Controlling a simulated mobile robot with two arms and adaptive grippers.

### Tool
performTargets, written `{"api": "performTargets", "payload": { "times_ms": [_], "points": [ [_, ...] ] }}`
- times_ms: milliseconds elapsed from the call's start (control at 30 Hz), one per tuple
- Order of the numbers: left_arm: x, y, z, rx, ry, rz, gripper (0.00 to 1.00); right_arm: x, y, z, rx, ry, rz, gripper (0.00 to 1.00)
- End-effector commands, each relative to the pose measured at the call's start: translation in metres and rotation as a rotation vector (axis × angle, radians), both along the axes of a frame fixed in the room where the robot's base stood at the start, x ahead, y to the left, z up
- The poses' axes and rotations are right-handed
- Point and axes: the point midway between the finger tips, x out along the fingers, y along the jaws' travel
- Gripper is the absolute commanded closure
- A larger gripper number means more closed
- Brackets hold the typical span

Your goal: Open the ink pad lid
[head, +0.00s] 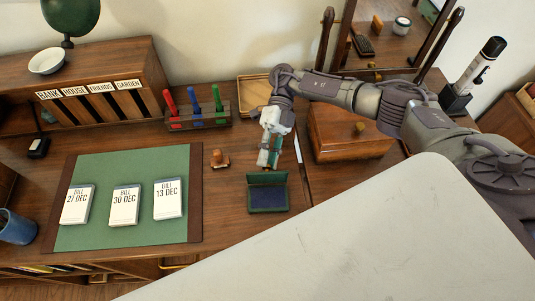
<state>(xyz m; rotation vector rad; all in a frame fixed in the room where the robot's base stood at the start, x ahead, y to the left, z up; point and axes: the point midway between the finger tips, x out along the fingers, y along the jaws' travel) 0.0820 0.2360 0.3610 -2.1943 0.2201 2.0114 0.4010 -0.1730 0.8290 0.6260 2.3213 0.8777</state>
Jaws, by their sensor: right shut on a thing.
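The ink pad (268,200) is a small green box with a dark blue pad, on the desk to the right of the green mat. Its lid (267,179) stands raised along the far edge, so the blue pad surface shows. My right gripper (268,164) reaches down from behind and is shut on the lid's upper edge. The fingertips are small in the picture, so the exact contact is hard to see. My left gripper is not in view.
A wooden stamp (220,158) stands left of the ink pad. Three bill stacks lie on the green mat (145,236). A pale surface covers the front right.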

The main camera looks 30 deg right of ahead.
Motion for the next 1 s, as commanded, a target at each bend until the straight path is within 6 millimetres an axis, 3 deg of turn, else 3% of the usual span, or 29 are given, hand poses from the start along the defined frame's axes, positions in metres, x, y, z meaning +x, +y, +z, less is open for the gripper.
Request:
{"api": "performTargets", "payload": {
  "times_ms": [100, 133, 267, 633, 1000],
  "points": [
    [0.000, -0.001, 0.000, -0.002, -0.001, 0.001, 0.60, -0.001, -0.001, -0.002, -0.005, 0.002, 0.001, 1.00],
    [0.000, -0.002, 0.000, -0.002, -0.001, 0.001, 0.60, -0.001, -0.001, -0.002, -0.005, 0.002, 0.001, 0.76],
    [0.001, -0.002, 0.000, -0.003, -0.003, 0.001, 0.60, -0.001, -0.001, -0.001, -0.004, 0.001, 0.002, 0.54],
    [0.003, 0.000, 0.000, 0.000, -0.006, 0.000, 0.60, 0.004, -0.003, 0.001, -0.003, -0.002, -0.001, 0.53],
    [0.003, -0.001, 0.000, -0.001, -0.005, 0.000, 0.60, 0.045, -0.036, 0.020, -0.004, 0.000, 0.001, 0.53]
  ]
}}
